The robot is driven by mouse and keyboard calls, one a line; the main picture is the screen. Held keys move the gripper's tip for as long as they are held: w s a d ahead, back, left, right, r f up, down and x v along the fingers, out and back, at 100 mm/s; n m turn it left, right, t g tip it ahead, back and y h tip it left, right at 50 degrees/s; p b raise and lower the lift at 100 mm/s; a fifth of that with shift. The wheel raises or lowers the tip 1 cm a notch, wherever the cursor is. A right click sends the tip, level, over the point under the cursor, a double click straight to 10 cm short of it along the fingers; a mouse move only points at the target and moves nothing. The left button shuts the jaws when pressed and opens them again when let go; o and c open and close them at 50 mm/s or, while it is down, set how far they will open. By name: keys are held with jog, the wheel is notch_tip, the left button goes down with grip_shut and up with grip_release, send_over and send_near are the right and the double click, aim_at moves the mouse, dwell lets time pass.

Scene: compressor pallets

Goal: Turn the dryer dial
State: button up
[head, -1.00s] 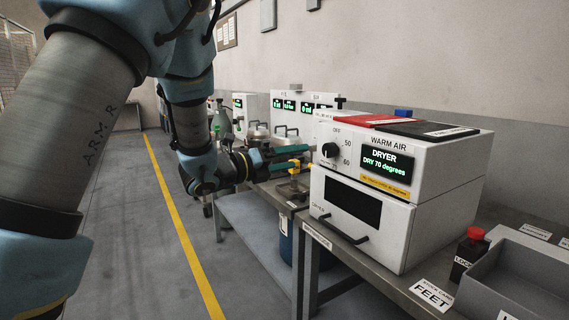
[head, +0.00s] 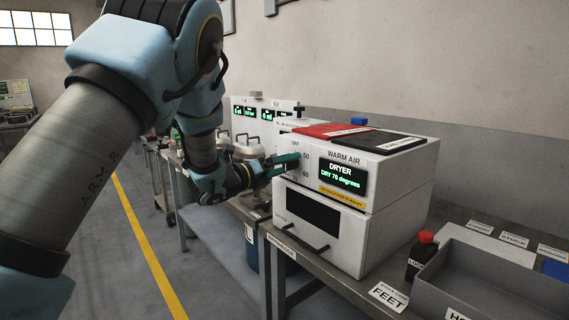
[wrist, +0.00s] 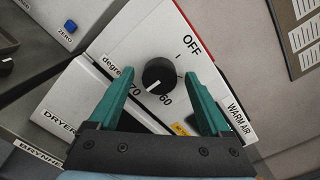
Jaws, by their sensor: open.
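The dryer (head: 355,200) is a white box on the bench, and its green display (head: 342,176) reads "DRY 70 degrees". Its round black dial (wrist: 159,76) shows in the wrist view, with a white pointer mark aimed down-left, near the 70. My gripper (wrist: 158,78) is open, with one green finger on either side of the dial and a visible gap on both sides. In the head view my gripper (head: 286,165) is at the left of the dryer's front panel and hides the dial. How deep the fingers reach along the dial, I cannot tell.
Red and black pads (head: 387,142) lie on top of the dryer. A door handle (head: 305,238) sticks out below the panel. A red-capped bottle (head: 420,256) and grey tray (head: 480,255) stand to the right. Other white units (head: 262,112) stand behind.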

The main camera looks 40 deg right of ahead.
grip_shut()
dwell(0.7)
